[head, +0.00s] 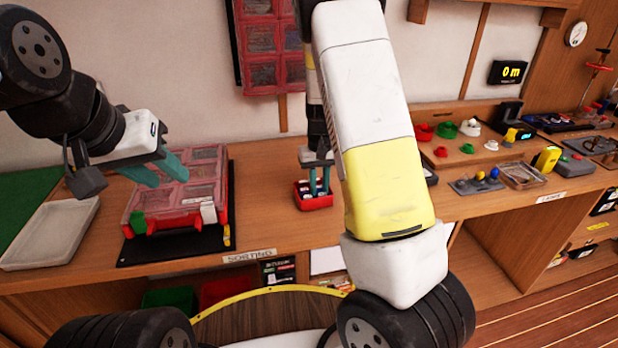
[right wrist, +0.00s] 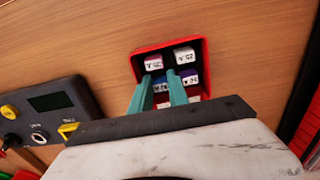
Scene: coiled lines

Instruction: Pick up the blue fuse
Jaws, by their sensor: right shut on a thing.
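A small red tray (head: 314,201) stands on the bench near the middle and holds several fuses with white labels; the tray shows closer in the right wrist view (right wrist: 140,58). My right gripper (head: 320,188) points down into it. In the right wrist view its teal fingers (right wrist: 159,92) are shut on a fuse that looks blue (right wrist: 160,84), partly hidden between them. My left gripper (head: 155,172) is open and empty over the clear-lidded red case.
The red case (head: 170,222) lies on a black mat left of the tray. A pale empty tray (head: 50,235) is at the far left. A grey device with a screen (right wrist: 50,108) lies beside the red tray. Several coloured parts stand at the right.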

